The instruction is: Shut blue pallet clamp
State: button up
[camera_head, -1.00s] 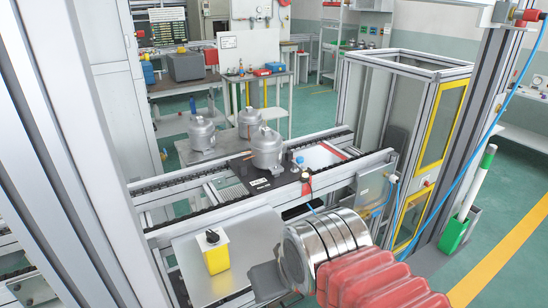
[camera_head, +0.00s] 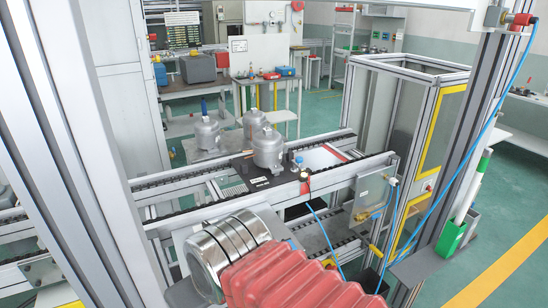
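A small blue part (camera_head: 299,161), which may be the blue pallet clamp, sits at the right side of the dark pallet (camera_head: 256,181) on the conveyor. It is too small to tell whether it is open or shut. A grey compressor (camera_head: 268,150) stands upright on the pallet, left of the blue part. My arm, with a metal cylinder and red ribbed cover, crosses the foreground. My gripper (camera_head: 184,294) shows only as a dark grey piece at the bottom edge, well below and left of the pallet. Its fingers are not clear.
The conveyor rails (camera_head: 180,183) run across the middle. A red and white post (camera_head: 304,184) is on the front rail. A yellow-framed cabinet (camera_head: 440,130) and blue hoses stand at the right.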

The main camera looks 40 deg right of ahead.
aim_at(297, 162)
jog(key=u, duration=1.05)
jog(key=k, duration=1.25)
jog(key=z, duration=0.9)
jog(key=i, duration=1)
jog(key=z, duration=0.1)
